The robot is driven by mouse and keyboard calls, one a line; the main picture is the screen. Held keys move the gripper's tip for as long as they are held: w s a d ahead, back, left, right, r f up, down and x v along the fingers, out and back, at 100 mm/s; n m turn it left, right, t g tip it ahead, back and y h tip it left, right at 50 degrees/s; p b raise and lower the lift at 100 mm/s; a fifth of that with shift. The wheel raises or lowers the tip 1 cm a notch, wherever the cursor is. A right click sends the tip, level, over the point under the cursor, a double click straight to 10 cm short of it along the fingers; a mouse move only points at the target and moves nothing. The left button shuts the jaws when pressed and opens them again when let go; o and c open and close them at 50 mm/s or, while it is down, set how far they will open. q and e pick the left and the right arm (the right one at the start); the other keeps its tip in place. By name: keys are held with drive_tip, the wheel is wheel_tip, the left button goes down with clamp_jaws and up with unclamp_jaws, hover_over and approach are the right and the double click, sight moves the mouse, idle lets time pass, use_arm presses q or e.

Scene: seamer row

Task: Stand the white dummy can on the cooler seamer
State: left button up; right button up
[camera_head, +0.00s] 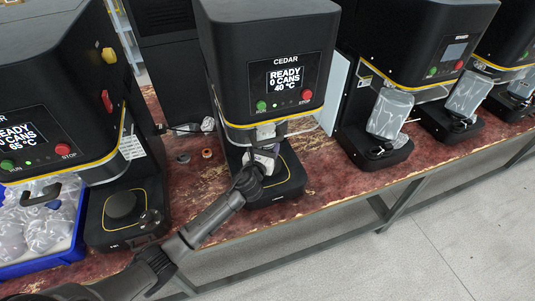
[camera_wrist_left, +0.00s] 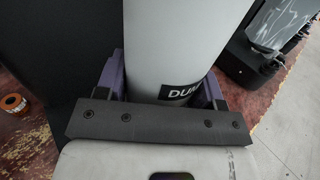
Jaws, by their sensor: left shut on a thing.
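The white dummy can (camera_wrist_left: 178,45) fills the middle of the left wrist view, with part of its dark "DUM" label showing. My left gripper (camera_head: 256,171) is shut on it, with a purple-grey finger on each side. In the head view the can (camera_head: 265,159) is mostly hidden by the gripper and sits over the base plate (camera_head: 286,188) of the Cedar seamer (camera_head: 268,60), under its head. That seamer's screen reads READY, 0 CANS, 40 °C. I cannot tell whether the can touches the plate. My right gripper is not in view.
A blue crate (camera_head: 42,262) with clear bags stands at the lower left. Two small round pieces, one orange (camera_head: 207,153), lie on the red bench (camera_head: 190,190). More seamers with bagged fronts (camera_head: 391,115) stand to the right. The floor in front is clear.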

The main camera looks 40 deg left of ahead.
use_arm(q)
drive_tip(key=shift+w+a, duration=0.15)
drive_tip(key=shift+w, duration=0.45)
drive_tip(key=shift+f+b, duration=1.05)
drive_tip(key=shift+f, duration=0.75)
drive_tip(key=shift+r, duration=0.1)
drive_tip(key=shift+a, duration=0.1)
drive_tip(key=shift+f, duration=0.2)
drive_tip(key=o, duration=1)
